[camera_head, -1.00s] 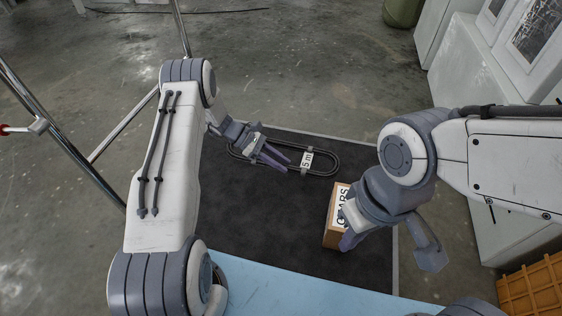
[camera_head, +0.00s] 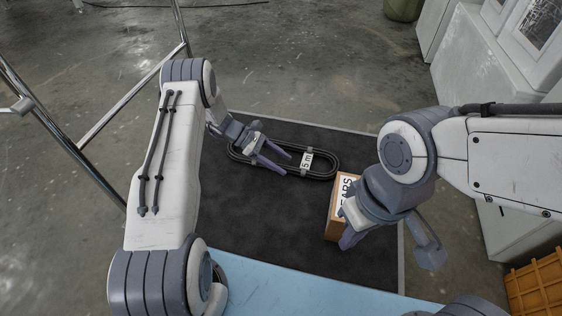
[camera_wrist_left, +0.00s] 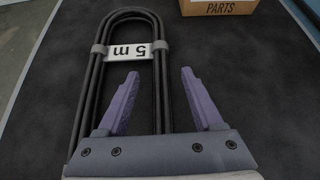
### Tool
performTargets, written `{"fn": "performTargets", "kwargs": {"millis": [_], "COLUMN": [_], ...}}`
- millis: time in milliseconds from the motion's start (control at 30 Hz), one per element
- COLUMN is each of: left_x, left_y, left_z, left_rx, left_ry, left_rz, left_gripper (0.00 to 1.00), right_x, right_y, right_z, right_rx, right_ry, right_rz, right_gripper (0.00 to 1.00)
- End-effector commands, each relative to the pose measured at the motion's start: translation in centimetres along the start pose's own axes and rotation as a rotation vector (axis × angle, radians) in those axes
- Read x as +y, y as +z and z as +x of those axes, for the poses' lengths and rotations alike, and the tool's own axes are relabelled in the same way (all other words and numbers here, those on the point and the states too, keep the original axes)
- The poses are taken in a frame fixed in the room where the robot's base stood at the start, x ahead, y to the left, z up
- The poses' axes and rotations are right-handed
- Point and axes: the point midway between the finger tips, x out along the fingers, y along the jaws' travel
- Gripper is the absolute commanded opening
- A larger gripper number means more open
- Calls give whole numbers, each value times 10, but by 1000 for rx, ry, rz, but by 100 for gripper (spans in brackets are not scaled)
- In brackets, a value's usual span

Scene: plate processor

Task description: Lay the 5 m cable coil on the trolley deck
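The black cable coil (camera_head: 325,170) with a white "5 m" tag (camera_head: 307,161) lies flat on the dark trolley deck (camera_head: 270,230). My left gripper (camera_head: 276,163) is open above the coil's left part, its fingers pointing toward the tag.
A pale blue surface (camera_head: 300,298) is in front. Metal rails (camera_head: 115,120) rise at left, and an orange crate (camera_head: 538,285) is at lower right.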

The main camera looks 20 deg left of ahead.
Motion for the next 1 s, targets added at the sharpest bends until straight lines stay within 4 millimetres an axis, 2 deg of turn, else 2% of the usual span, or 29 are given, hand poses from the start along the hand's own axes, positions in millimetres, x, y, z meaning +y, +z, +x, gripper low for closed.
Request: {"fn": "performTargets", "kwargs": {"millis": [233, 333, 467, 700, 833, 1000], "left_x": [-1, 0, 0, 0, 0, 0], "left_y": [-1, 0, 3, 3, 2, 0], "left_z": [0, -6, -27, -75, -93, -104], "left_rx": [2, 1, 1, 2, 0, 1], "left_ry": [-1, 0, 3, 3, 2, 1], "left_rz": [-3, -2, -3, -1, -1, -1], "left_gripper": [67, 67, 67, 67, 67, 67], "right_x": [0, 0, -1, -3, -4, -4], "right_y": [0, 0, -1, -2, -3, -3], "right_z": [0, -4, -18, -41, -48, -51], "right_rx": [0, 0, 0, 0, 0, 0], "right_ry": [0, 0, 0, 0, 0, 0], "right_rz": [0, 0, 0, 0, 0, 0], "right_gripper": [0, 0, 0, 0, 0, 0]}}
